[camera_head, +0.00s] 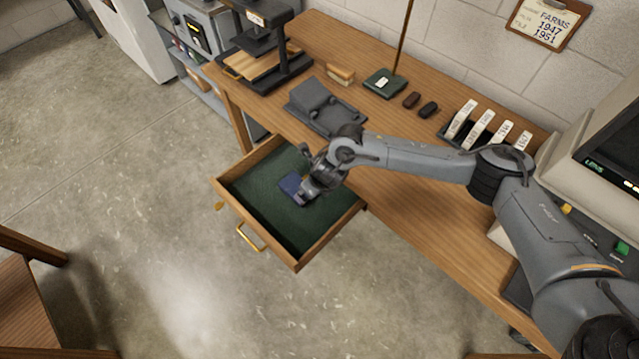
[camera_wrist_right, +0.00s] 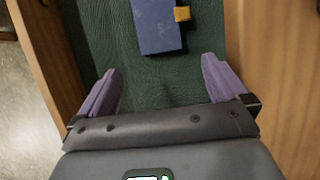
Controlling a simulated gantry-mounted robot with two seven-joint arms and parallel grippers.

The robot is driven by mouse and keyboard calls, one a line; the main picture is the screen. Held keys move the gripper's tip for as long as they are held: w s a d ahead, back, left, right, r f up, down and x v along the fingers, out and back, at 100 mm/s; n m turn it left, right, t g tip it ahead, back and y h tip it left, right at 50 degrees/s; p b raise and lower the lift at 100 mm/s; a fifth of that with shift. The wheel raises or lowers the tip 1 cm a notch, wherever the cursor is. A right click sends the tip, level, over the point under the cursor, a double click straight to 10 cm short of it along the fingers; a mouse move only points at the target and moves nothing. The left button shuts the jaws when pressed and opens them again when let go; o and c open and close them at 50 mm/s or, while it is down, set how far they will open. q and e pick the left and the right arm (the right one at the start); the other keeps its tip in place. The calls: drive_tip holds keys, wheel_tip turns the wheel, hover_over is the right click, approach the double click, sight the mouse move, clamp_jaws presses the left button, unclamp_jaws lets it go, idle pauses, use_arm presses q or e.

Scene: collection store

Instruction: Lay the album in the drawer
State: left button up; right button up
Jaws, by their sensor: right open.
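The album (camera_head: 291,184) is a small dark blue book. It lies on the green lining of the open wooden drawer (camera_head: 273,254). In the right wrist view the album (camera_wrist_right: 155,25) has a yellow tab on its right side and its top end is cut off by the frame. My right gripper (camera_head: 304,194) is over the drawer, close to the album. In the right wrist view its two purple fingers (camera_wrist_right: 160,80) are spread wide with nothing between them, and the album is beyond their tips. My left gripper is not in view.
The drawer has a brass handle (camera_head: 250,238) at its front. On the desk (camera_head: 410,225) are a grey cradle (camera_head: 325,107), a black press (camera_head: 262,60), a green-based stand (camera_head: 384,83) and several labelled white boxes (camera_head: 480,125). Bare green lining surrounds the album.

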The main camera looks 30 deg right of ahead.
drive_tip(key=s+a+r+m+t+y, duration=0.1)
drive_tip(key=s+a+m, duration=0.3)
drive_tip(key=a, duration=0.3)
drive_tip(key=s+a+r+m+t+y, duration=0.1)
drive_tip(key=s+a+m+y, duration=0.2)
drive_tip(key=a, duration=0.4)
drive_tip(key=s+a+r+m, duration=0.1)
drive_tip(key=s+a+m, duration=0.3)
drive_tip(key=a+m, duration=0.15)
drive_tip(key=s+d+m+g+h, duration=0.3)
drive_tip(key=s+d+m, duration=1.5)
drive_tip(key=m, duration=0.7)
drive_tip(key=shift+s+d+h, duration=0.4)
drive_tip(key=shift+d+h, duration=0.15)
drive_tip(key=shift+h, duration=0.15)
drive_tip(key=shift+r, duration=0.15)
